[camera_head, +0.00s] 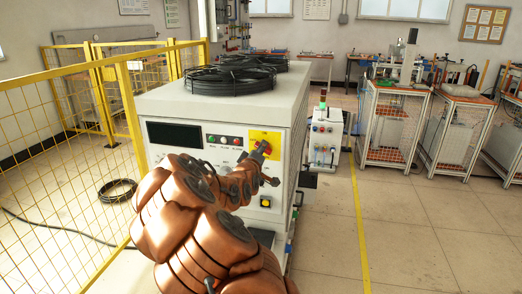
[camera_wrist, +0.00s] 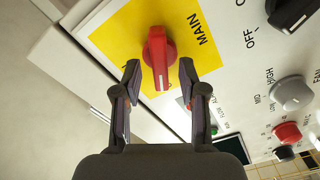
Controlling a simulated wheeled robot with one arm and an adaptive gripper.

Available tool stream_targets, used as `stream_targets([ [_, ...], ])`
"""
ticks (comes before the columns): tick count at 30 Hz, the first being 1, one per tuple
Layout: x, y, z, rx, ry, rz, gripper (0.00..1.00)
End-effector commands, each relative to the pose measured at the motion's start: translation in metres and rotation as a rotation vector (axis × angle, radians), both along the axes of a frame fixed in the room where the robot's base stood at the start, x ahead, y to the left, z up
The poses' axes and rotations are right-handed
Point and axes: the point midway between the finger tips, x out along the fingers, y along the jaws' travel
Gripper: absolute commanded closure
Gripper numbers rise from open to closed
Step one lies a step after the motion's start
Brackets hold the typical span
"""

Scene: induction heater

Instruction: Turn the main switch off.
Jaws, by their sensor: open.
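The main switch is a red rotary knob (camera_wrist: 158,57) on a yellow plate (camera_wrist: 118,38) marked MAIN, in the wrist view. In the head view the yellow plate (camera_head: 265,138) is at the upper right of the heater's front panel, with the red knob (camera_head: 262,146) partly behind my gripper. My gripper (camera_wrist: 160,76) is open, one fingertip on each side of the knob's lower part in the wrist view. I cannot tell whether the fingers touch it. The knob's handle points nearly straight along the gripper's axis. An OFF label beside a black knob (camera_wrist: 290,12) shows at the upper right.
A grey knob (camera_wrist: 291,95) and another red knob (camera_wrist: 287,133) sit on the panel. A yellow mesh fence (camera_head: 65,150) stands at left. Floor at right is open, before several workbenches (camera_head: 395,125).

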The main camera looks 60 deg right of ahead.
Motion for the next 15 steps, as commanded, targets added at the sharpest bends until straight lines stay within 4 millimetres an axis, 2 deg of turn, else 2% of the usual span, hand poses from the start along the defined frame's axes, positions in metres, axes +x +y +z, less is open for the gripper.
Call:
stream_targets([
  [9,-0.013,0.037,-0.001,0.002,0.002,0.002,0.58],
  [15,-0.020,0.052,-0.001,0.001,0.000,-0.002,0.58],
])
